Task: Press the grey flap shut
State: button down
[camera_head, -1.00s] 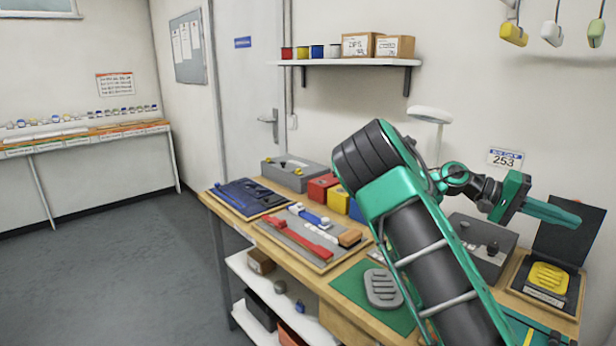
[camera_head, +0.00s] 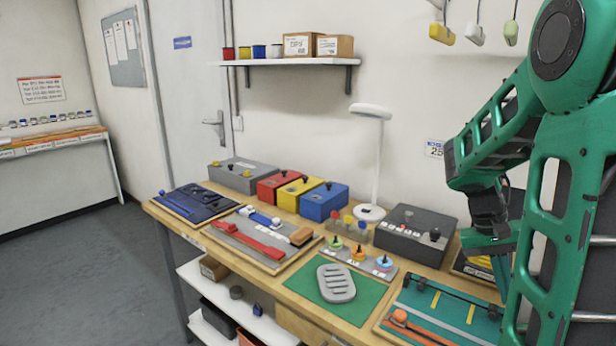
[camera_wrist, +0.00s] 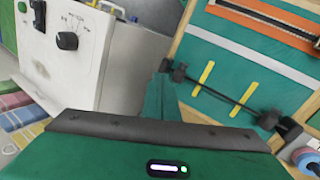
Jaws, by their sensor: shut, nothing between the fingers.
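A grey slotted oval piece (camera_head: 336,283) lies on a green mat (camera_head: 367,303) at the table's front middle. I cannot tell whether it is the grey flap, and no other flap shows clearly. My gripper shows in the wrist view (camera_wrist: 161,98) as green fingers, shut and empty. They point between a pale panel with a black dial (camera_wrist: 68,40) and a teal board with yellow strips (camera_wrist: 225,90). In the head view my arm hides most of my gripper, at the right above the table.
The teal board (camera_head: 462,316) also shows at the table's front right. A dark grey control box (camera_head: 412,240) stands behind, beside a white lamp (camera_head: 370,165). Coloured boxes (camera_head: 324,203) and a tray with red tools (camera_head: 250,241) stand left.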

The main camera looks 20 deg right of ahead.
jog(key=s+a+t+y, duration=0.1)
jog(key=s+a, duration=0.1)
jog(key=a, duration=0.2)
jog(key=s+a+r+n+t, duration=0.1)
jog(key=s+a, duration=0.1)
jog(key=a, duration=0.3)
jog(key=s+a+t+y, duration=0.1)
jog(key=s+a, duration=0.2)
jog(key=a, duration=0.2)
jog(key=shift+a+r+n+t+y, duration=0.2)
jog(key=shift+r+n+t+y, duration=0.1)
jog(key=shift+n+t, duration=0.1)
jog(key=c, duration=2.4)
grip_release()
jog(key=shift+s+a, duration=0.25)
jog(key=shift+a, duration=0.05)
jog(key=shift+c, duration=0.2)
jog(key=o, duration=0.6)
jog(key=shift+a, duration=0.15)
